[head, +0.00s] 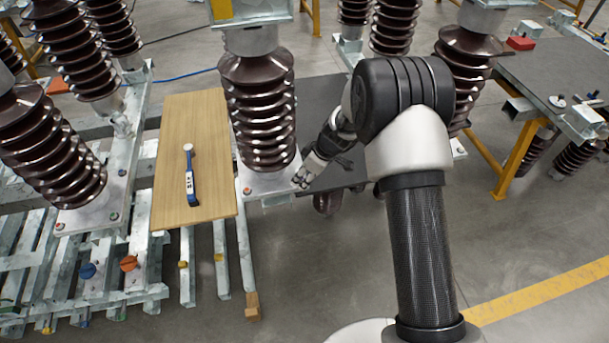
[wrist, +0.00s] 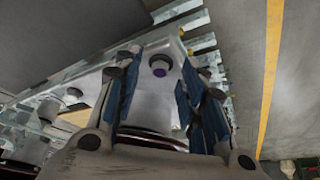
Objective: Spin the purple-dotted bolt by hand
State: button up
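The purple-dotted bolt (wrist: 160,66) shows in the wrist view as a round head with a dark purple mark, on the pale metal base plate (wrist: 150,98) of an insulator. My gripper (wrist: 157,84) is open, with a blue-padded finger on each side of the picture. The bolt lies between the finger lines, towards their far ends; no contact shows, and I cannot tell the depth gap. In the head view my gripper (head: 306,177) is at the right corner of the base plate (head: 268,184) under the middle brown insulator (head: 258,110). There the bolt cannot be made out clearly.
The ribbed insulator stands close beside my gripper. Another bolt (head: 247,190) with a reddish mark sits on the plate's left corner. A wooden board (head: 170,120) with a blue-and-white tool (head: 190,175) lies left. Grey floor (head: 300,270) is free in front.

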jog(key=shift+c, duration=0.2)
grip_shut()
jog(key=shift+b, duration=0.4)
jog(key=shift+f+m+t+b, duration=0.1)
jog(key=shift+m+t+b, duration=0.3)
jog(key=shift+m+b, duration=0.3)
jog(key=shift+s+a+m+h+b, duration=0.15)
jog(key=shift+m+h+b, duration=0.2)
jog(key=shift+m, duration=0.55)
jog(key=m, duration=0.1)
jog(key=m+t+p, duration=0.1)
jog(key=shift+s+r+m+h, duration=0.1)
jog(key=shift+r+m+h, duration=0.15)
jog(key=shift+m+h, duration=0.1)
jog(key=m+p, duration=0.1)
jog(key=p, duration=0.1)
jog(key=shift+m+h+p, duration=0.25)
jog(key=shift+h+p, duration=0.05)
jog(key=shift+p, duration=0.1)
jog(key=shift+a+r+m+p, duration=0.1)
jog(key=shift+m+p, duration=0.3)
jog(key=shift+p, duration=0.6)
